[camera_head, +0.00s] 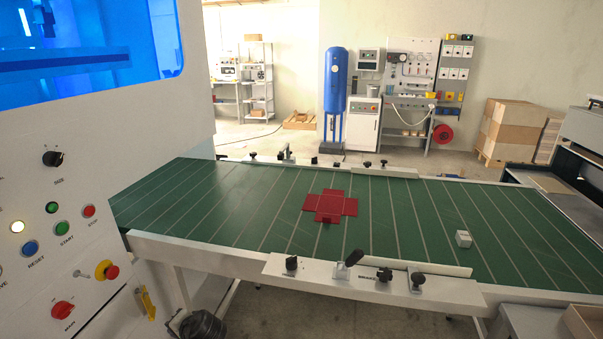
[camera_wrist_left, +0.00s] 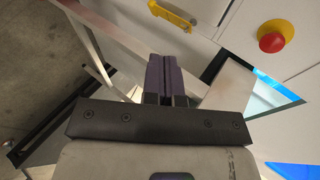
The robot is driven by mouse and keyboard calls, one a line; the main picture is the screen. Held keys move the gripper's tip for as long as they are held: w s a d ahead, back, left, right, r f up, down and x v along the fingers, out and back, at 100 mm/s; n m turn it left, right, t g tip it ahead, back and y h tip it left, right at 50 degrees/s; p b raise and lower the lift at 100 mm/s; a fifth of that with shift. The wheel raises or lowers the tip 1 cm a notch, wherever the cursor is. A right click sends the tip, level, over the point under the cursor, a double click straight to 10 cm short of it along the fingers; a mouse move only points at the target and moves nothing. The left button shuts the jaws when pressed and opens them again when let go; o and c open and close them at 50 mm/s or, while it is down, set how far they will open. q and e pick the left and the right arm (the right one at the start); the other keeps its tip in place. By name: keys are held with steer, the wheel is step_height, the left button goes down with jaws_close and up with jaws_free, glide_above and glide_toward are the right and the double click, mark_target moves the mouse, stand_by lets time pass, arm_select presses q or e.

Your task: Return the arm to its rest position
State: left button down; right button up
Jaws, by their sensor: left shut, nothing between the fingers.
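My left gripper (camera_wrist_left: 168,60) is shut and empty in the left wrist view, its dark fingers pressed together. It is low beside the white machine front, near a yellow handle (camera_wrist_left: 172,15) and a red stop button with a yellow collar (camera_wrist_left: 272,40). Nothing touches the fingertips. In the head view a dark rounded part, which may be mine, shows at the bottom left below the conveyor; no gripper can be made out there. My right gripper is in neither view.
A green conveyor (camera_head: 230,210) crosses the head view, carrying a flat red cross-shaped blank (camera_head: 328,205) and a small whitish block (camera_head: 463,239). The machine's control panel (camera_head: 60,225) stands at the left. A cardboard box (camera_head: 582,322) is at the bottom right.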

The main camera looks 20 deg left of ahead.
arm_select(q)
steer(key=s+d+r+n+t+h+p, duration=0.15)
steer(key=d+r+t+h, duration=0.45)
steer(key=d, duration=0.6)
steer(key=s+d+r+m+h+p, duration=0.25)
steer(key=s+d+r+h, duration=0.2)
steer(key=s+d, duration=0.65)
steer(key=s+d+f+g+p, duration=0.2)
steer(key=s+f+p, duration=0.1)
steer(key=s, duration=0.8)
steer(key=s+d+f+g+p, duration=0.2)
steer(key=s+d+p, duration=0.15)
steer(key=s, duration=0.75)
step_height(320, 180, up, 37)
steer(key=p, duration=3.6)
steer(key=shift+w+a+f+h+p, duration=0.15)
steer(key=shift+w+a+h+p, duration=0.2)
steer(key=shift+a, duration=0.1)
